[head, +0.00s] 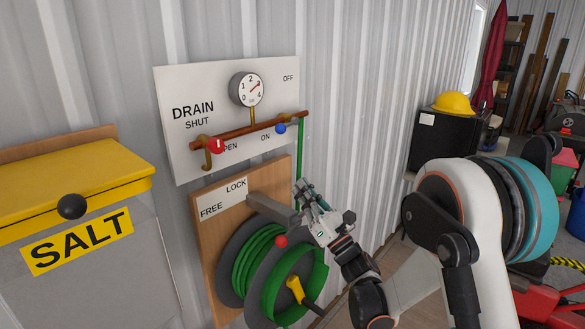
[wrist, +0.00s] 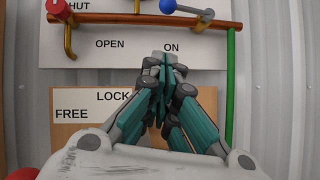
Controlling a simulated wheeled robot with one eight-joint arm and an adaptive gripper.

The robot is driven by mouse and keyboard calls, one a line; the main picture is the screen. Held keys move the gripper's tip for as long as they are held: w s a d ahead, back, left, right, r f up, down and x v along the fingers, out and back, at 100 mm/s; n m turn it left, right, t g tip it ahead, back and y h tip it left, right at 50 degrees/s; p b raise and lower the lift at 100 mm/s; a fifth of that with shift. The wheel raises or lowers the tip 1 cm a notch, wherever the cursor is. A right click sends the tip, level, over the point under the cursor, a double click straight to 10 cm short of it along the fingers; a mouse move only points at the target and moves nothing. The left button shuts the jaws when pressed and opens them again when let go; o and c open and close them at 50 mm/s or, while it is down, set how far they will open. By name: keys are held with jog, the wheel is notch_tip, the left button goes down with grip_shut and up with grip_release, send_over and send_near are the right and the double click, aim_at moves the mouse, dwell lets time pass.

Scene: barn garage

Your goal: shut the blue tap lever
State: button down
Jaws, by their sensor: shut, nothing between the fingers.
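The blue tap lever shows as a blue ball knob (head: 281,129) on the copper pipe of the white board, above and right of the word ON. In the wrist view the blue knob (wrist: 167,6) is at the top edge, with a short grey lever running right from it along the pipe. My gripper (head: 306,190) is shut and empty, below the board and in front of the wooden hose panel. In the wrist view its fingertips (wrist: 164,65) meet just below the word ON, apart from the blue knob.
A red knob (head: 216,146) is on the same pipe to the left, with a gauge (head: 247,90) above the pipe. A green pipe (head: 301,150) drops from the right end. The hose reel (head: 250,262) is below. A yellow-lidded salt bin (head: 75,190) stands left.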

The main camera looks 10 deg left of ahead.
aim_at(289, 125)
jog(key=d+r+x, duration=0.1)
jog(key=r+x, duration=0.1)
jog(key=x, duration=1)
jog(key=shift+s+d+r, duration=0.2)
jog(key=shift+d+r, duration=0.05)
jog(key=shift+s+a+r+m+t+h, duration=0.15)
jog(key=shift+r+m+t+h, duration=0.15)
jog(key=shift+m, duration=0.4)
